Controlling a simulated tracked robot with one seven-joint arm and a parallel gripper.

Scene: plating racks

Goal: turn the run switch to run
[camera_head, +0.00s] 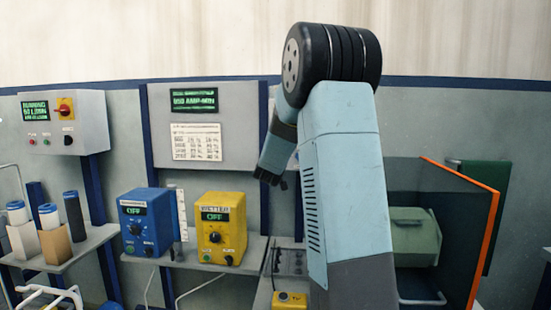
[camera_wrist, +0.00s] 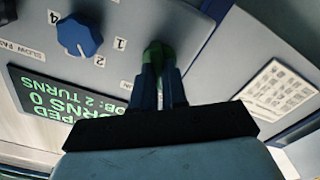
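In the wrist view, a small green part (camera_wrist: 158,50), perhaps the run switch's handle, sits on a grey panel. My gripper (camera_wrist: 160,64) has its dark fingers at this green part, one on each side, and they cover much of it. I cannot tell whether they press on it. A blue knob (camera_wrist: 80,35) with numbers around it is beside it on the panel. The display (camera_wrist: 65,100) reads, upside down, stopped, turns 0 and knob 2 turns. In the head view my gripper (camera_head: 271,178) points down, and my arm hides the panel behind it.
In the head view, a blue box (camera_head: 146,220) and a yellow box (camera_head: 222,228), both showing OFF, stand on a shelf. A wall panel (camera_head: 92,130) with a red-and-yellow switch is at the left. An orange-edged clear screen (camera_head: 490,225) stands right of my arm.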

